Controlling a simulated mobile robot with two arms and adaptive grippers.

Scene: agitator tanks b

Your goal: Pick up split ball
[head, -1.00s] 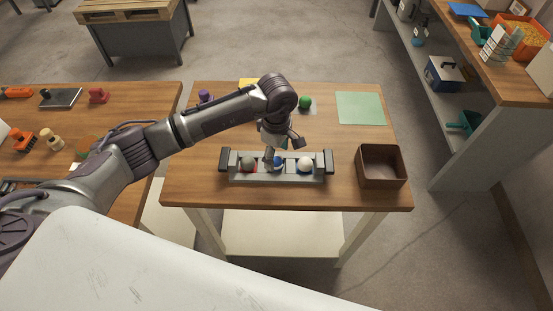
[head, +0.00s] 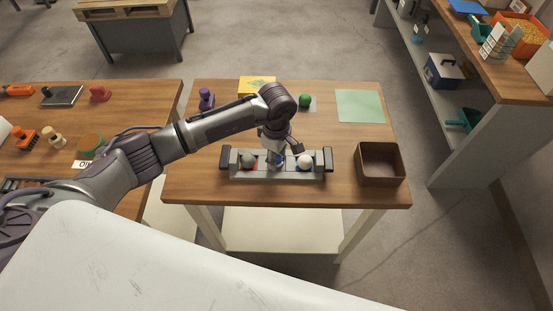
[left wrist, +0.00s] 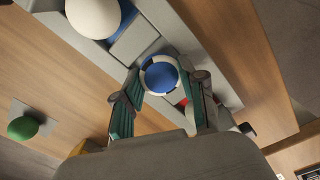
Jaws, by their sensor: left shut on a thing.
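The blue and white split ball (left wrist: 160,76) sits between the two fingers of my left gripper (left wrist: 166,82) in the left wrist view. The fingers are shut on it, one on each side. In the head view my left gripper (head: 277,157) is over the middle of a grey rack (head: 276,178), and its fingers mostly hide the ball there. I cannot tell whether the ball is clear of its seat. A white ball (head: 305,161) sits in the rack to the right and a grey-green ball (head: 248,160) to the left. My right gripper is not in view.
The rack has dark end handles. A brown open box (head: 381,178) stands to its right, with a green mat (head: 360,106) behind. A green ball (head: 305,101), yellow box (head: 257,86) and purple object (head: 206,98) stand at the back. The table's front strip is clear.

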